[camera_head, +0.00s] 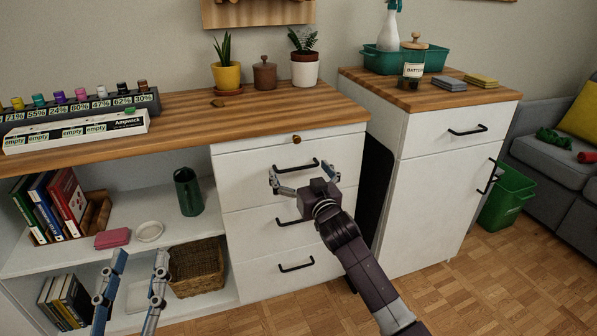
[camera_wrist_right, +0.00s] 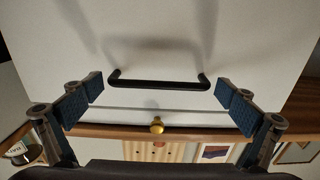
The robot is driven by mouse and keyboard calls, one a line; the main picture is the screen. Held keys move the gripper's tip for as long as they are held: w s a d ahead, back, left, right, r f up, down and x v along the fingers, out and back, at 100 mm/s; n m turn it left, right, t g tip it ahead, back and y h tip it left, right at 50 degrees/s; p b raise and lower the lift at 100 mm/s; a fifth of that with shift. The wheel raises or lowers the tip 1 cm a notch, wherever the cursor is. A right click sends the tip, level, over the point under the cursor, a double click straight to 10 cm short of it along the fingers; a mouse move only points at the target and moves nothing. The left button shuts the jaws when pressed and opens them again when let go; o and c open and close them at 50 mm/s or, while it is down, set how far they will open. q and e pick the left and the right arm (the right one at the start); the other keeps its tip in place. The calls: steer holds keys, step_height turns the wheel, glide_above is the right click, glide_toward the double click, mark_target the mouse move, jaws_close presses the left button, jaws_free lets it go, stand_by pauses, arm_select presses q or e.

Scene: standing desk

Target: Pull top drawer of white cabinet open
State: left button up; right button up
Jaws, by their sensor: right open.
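The white cabinet (camera_head: 238,172) under the wooden counter has a stack of drawers with black bar handles. The upper large drawer (camera_head: 240,190) looks closed, and its black handle (camera_head: 290,168) lies between my right gripper's fingers. My right gripper (camera_head: 302,175) is open in front of that drawer. In the right wrist view, the handle (camera_wrist_right: 158,84) runs across between the spread finger pads of the gripper (camera_wrist_right: 160,93), with gaps at both ends; no contact shows. My left gripper (camera_head: 140,262) is open and empty at the lower left, before the shelves.
A thin front strip above the drawer carries a small brass knob (camera_head: 297,139). Open shelves at left hold books, a green cup (camera_head: 188,190) and a wicker basket (camera_head: 196,268). Another white cabinet (camera_head: 430,190) stands at right. The floor in front is clear.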

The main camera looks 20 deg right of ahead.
arm_select(q)
steer(key=shift+s+r+h, duration=0.15)
steer(key=shift+r+h, duration=0.15)
steer(key=shift+r, duration=0.05)
arm_select(e)
steer(key=shift+w, duration=0.2)
steer(key=shift+c, duration=0.4)
